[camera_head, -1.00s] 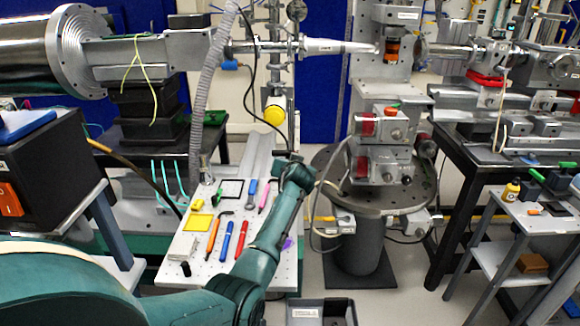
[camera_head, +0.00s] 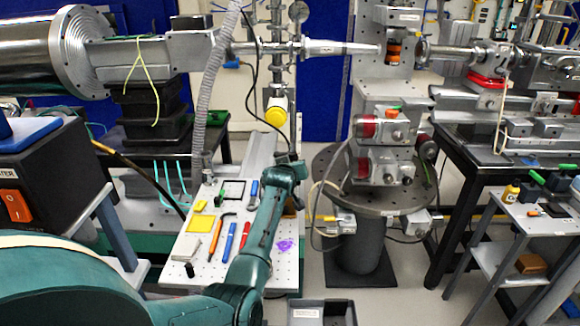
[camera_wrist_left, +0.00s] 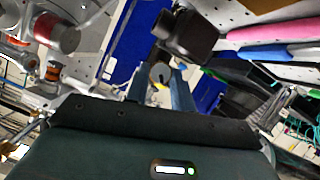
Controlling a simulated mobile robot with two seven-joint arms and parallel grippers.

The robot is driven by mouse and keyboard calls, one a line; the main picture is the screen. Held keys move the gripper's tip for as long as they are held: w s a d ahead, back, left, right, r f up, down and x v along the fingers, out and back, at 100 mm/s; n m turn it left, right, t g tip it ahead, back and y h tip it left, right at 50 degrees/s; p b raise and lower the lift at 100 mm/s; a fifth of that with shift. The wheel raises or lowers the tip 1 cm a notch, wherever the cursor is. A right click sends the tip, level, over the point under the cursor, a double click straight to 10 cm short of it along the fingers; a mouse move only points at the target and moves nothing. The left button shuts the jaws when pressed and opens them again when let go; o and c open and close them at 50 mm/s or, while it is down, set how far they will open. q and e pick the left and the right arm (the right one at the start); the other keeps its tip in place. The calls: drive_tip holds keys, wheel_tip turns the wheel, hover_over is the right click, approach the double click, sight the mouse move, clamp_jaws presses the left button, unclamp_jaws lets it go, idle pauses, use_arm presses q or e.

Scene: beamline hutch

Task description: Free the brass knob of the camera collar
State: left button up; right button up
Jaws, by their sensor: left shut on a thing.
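I cannot make out a brass knob or tell which part is the camera collar. My left gripper (camera_wrist_left: 161,75) shows in the left wrist view, with its two fingers close together. A dark block (camera_wrist_left: 187,36) with a short round stub sits at the fingertips, and the gripper appears shut on it. In the head view my own arm hides the left fingers. My right gripper is in neither view.
A white perforated board (camera_head: 215,272) holds pens and small tools; a pink pen (camera_wrist_left: 275,30) lies close by in the wrist view. A grey hose (camera_head: 211,90) hangs behind. A round stage (camera_head: 400,197) stands right, and a grey bin (camera_head: 322,311) sits at the front.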

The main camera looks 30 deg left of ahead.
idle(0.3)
use_arm(q)
drive_tip(key=o, duration=1)
drive_tip(key=v, duration=1.3)
drive_tip(key=shift+p, duration=0.35)
drive_tip(key=shift+s, duration=0.1)
